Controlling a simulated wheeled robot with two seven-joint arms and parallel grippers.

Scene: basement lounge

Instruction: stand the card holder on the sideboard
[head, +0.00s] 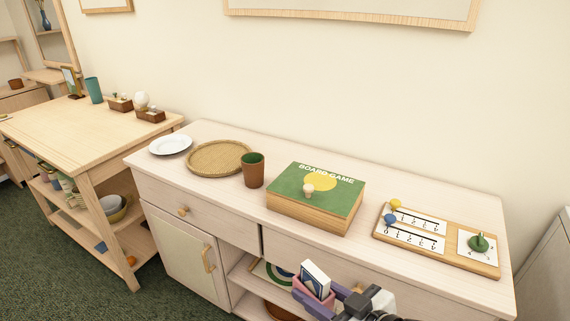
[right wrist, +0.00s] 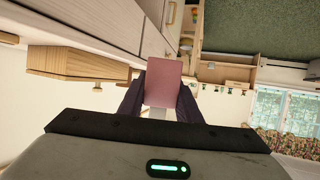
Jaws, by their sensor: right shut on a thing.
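The card holder (head: 306,291) is pink, with white and blue cards standing in it. In the head view it is in front of the sideboard (head: 222,202), below the level of its top. My right gripper (head: 323,299) is shut on it, with dark fingers on either side. In the right wrist view the card holder (right wrist: 163,82) shows as a plain pink face between the fingertips (right wrist: 161,104). The left gripper is in neither view.
On the sideboard top are a white plate (head: 170,145), woven tray (head: 218,158), brown cup (head: 253,171), board game box (head: 315,197) with a small pawn on it, and a wooden score board (head: 440,251). Bare strips lie along the front edge and between box and score board.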

